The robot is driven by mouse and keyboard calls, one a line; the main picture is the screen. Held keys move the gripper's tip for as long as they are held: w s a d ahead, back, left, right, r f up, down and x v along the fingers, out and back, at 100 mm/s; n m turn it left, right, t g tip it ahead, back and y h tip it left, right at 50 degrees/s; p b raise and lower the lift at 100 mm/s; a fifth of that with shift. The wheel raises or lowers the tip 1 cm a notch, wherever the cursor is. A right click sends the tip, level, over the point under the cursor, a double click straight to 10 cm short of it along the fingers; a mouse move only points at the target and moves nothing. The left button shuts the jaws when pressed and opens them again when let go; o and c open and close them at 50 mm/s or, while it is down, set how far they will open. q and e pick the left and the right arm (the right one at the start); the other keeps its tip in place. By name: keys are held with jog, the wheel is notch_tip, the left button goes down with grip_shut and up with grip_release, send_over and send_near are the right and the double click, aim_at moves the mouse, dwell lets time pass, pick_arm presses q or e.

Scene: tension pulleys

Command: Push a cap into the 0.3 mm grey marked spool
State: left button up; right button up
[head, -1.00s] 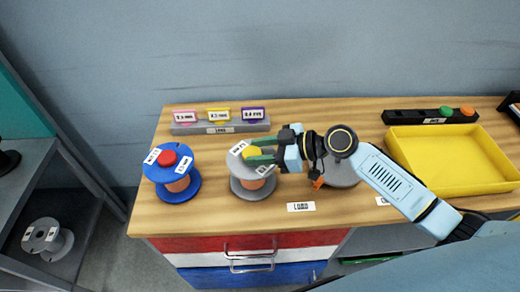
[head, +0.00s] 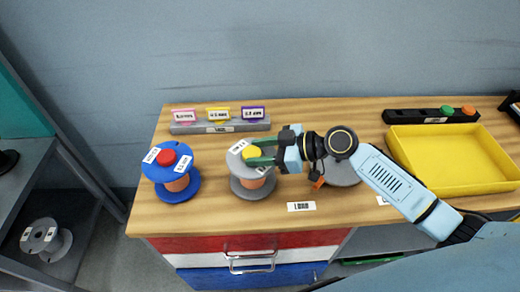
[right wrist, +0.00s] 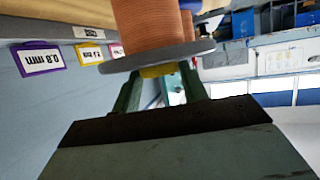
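A grey spool (head: 249,190) with copper wire stands upright at the front middle of the bench, with white labels on its top flange that I cannot read. A yellow cap (head: 252,153) is at the centre of that flange. My right gripper (head: 262,152) reaches in from the right, its green fingers at the cap. In the right wrist view, the fingers flank the yellow cap (right wrist: 158,71) closely on both sides, against the grey flange (right wrist: 160,64) below the copper winding. How deep the cap sits is hidden. My left gripper is not in view.
A blue spool (head: 176,193) with a red cap (head: 167,157) stands to the left. Another grey spool (head: 343,174) is partly hidden behind my right arm. A grey label rack (head: 185,128), a black holder (head: 400,116) with green and orange caps, and a yellow tray (head: 460,150) are on the bench.

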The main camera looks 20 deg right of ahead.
jog(key=o, duration=0.5)
jog(key=shift+s+f, duration=0.1)
jog(key=shift+f, duration=0.15)
jog(key=shift+c, duration=0.2)
jog(key=shift+r, duration=0.1)
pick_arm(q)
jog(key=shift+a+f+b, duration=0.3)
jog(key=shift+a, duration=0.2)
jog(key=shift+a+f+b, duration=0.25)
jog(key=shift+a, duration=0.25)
pick_arm(e)
jog(key=v, duration=1.3)
jog(key=shift+d+r, duration=0.1)
